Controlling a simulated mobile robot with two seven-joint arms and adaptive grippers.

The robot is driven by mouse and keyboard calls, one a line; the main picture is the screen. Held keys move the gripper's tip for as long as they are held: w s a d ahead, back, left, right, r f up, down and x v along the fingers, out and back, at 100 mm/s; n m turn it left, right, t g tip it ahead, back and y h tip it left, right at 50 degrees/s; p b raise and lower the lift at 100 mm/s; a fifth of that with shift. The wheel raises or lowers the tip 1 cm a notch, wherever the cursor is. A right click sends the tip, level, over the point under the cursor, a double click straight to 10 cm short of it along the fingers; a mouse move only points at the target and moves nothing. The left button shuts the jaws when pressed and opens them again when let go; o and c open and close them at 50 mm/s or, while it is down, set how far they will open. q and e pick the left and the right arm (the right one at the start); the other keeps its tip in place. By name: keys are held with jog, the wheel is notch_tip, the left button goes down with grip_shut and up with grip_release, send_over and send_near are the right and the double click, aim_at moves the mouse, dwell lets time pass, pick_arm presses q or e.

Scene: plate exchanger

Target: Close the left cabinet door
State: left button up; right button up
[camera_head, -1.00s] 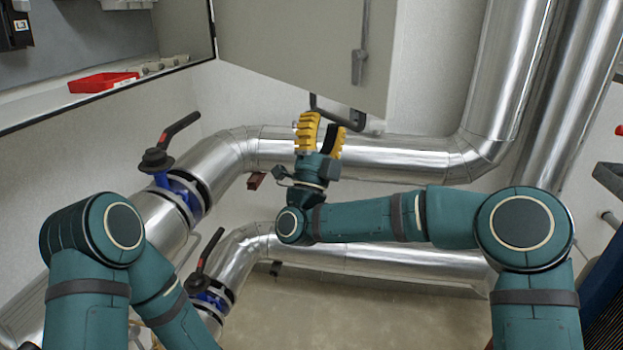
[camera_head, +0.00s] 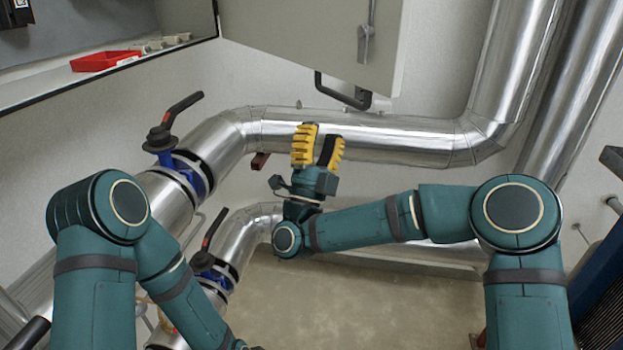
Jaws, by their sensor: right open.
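The cabinet door (camera_head: 312,40) is a grey panel standing open at the top middle, with a grey latch lever (camera_head: 366,40) on its face. A black bar handle (camera_head: 341,92) sits at its lower edge. The cabinet (camera_head: 75,72) is open at the upper left. My right gripper (camera_head: 317,135), with yellow ribbed fingers, is open and empty. It is below the door and its black handle, apart from both, in front of a silver pipe in the picture. My left arm comes in at the lower left; its gripper is not visible.
A red tray (camera_head: 104,61) lies inside the cabinet. Silver pipes (camera_head: 390,139) run across the wall below the door and up the right side. Valves with black levers (camera_head: 172,140) stand at the left. A dark blue unit (camera_head: 598,290) is at the right edge.

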jog(key=v, duration=0.8)
dwell(0.6)
jog(key=shift+d, duration=0.1)
